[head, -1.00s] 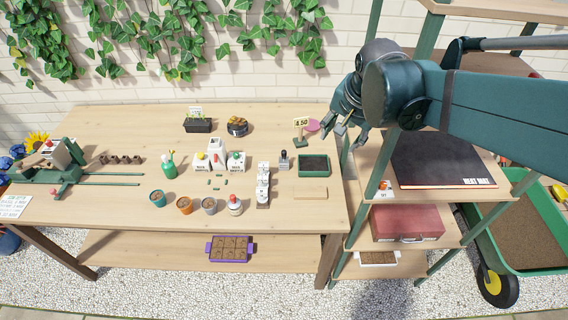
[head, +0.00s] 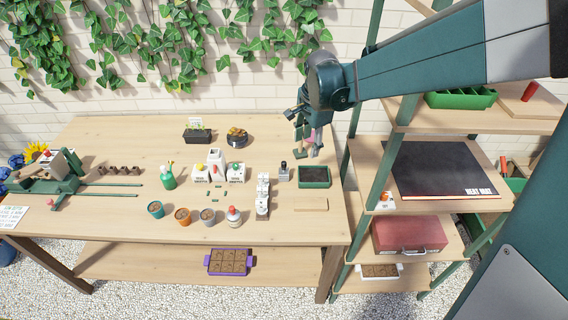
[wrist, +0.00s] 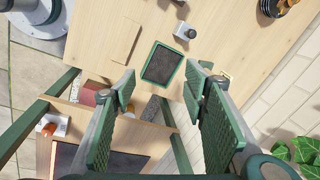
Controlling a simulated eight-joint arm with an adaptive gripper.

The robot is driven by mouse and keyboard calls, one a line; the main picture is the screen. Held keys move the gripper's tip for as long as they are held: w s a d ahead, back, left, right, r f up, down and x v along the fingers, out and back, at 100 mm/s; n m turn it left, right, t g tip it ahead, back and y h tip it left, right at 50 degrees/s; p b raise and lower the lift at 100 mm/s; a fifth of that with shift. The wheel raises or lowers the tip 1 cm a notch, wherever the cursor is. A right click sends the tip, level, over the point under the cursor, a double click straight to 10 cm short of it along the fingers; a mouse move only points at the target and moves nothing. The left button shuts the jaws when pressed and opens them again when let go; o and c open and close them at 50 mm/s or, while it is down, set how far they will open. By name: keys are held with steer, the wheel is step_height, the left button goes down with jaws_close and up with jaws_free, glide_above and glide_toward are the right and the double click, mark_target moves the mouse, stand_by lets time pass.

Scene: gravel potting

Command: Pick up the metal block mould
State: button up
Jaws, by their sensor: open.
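The metal block mould (head: 284,172) appears to be the small grey block with a dark top standing on the bench, left of the green-rimmed tray. It also shows in the wrist view as a silver block with a dark knob (wrist: 185,32), near the top edge. My gripper (head: 306,151) is open and empty above the right back part of the bench, behind and to the right of the mould. In the wrist view its two green fingers (wrist: 161,88) are spread wide, with the mould beyond them and touching neither.
The green-rimmed tray of dark soil (head: 314,185) lies just right of the mould. A white stacked object (head: 263,196) stands to its left. A wooden board (head: 306,204) lies in front. The shelf rack with the heat mat (head: 440,170) borders the bench's right end.

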mark_target(284, 171)
steer(key=w+a+f+m, duration=0.1)
steer(key=w+a+f, duration=0.1)
steer(key=f, duration=0.3)
steer(key=w+a+f+m+g, duration=0.1)
steer(key=w+a+f+m, duration=0.1)
steer(key=f, duration=0.3)
steer(key=w+a+f+m+g+b, duration=0.1)
steer(key=w+a+f+m, duration=0.1)
steer(key=w+a+f, duration=0.2)
steer(key=shift+w+f, duration=0.2)
steer(key=shift+f, duration=0.5)
steer(key=shift+a+f, duration=0.1)
steer(key=shift+f, duration=0.05)
steer(key=shift+f, duration=1.3)
steer(key=shift+a+f+b, duration=0.15)
steer(key=shift+f+b, duration=0.5)
steer(key=shift+f, duration=1.95)
steer(key=c, duration=1.1)
